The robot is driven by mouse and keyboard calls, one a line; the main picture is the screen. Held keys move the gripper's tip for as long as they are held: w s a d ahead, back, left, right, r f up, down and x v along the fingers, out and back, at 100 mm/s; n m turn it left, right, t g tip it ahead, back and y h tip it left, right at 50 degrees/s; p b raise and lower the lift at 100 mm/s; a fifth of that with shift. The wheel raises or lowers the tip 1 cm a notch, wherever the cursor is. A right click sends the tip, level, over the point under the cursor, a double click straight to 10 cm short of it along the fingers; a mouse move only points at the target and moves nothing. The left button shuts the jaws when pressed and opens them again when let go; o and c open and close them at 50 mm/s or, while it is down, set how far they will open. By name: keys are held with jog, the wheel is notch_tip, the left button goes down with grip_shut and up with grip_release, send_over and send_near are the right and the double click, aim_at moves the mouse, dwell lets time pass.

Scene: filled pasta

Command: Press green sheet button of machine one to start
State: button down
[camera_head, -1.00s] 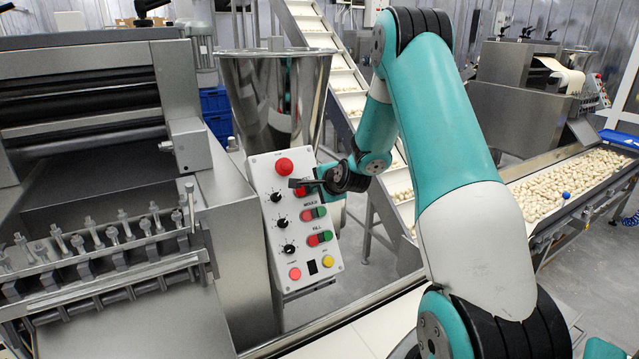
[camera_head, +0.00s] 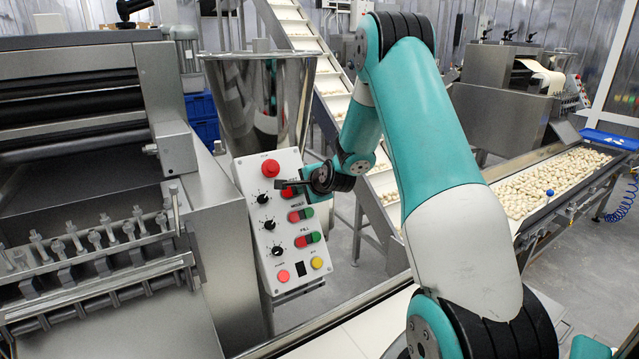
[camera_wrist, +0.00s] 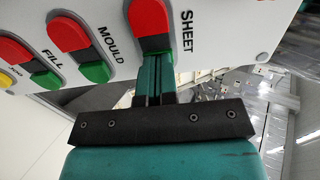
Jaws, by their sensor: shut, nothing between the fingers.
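The white control panel (camera_head: 284,257) of the machine stands at centre-left in the head view, with rows of red and green buttons and black knobs. In the wrist view, the SHEET row has a red button (camera_wrist: 150,17) and a green button (camera_wrist: 155,44). My gripper (camera_wrist: 154,58) is shut and empty, its fingertips at the lower edge of that green button. I cannot tell whether they touch or press it. In the head view my gripper (camera_head: 282,184) lies across the SHEET row, hiding its green button; part of the red one (camera_head: 287,194) shows.
A round red button (camera_head: 270,168) sits at the panel's top. The MOULD buttons (camera_wrist: 82,49) and FILL buttons (camera_wrist: 28,62) lie beside the SHEET row. A steel hopper (camera_head: 262,100) stands behind the panel, and a roller machine (camera_head: 215,230) is left of it.

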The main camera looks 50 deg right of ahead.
jog(key=b+v, duration=0.2)
jog(key=v, duration=1.1)
jog(key=shift+s+b, duration=0.15)
jog(key=shift+b, duration=0.15)
jog(key=shift+a, duration=0.1)
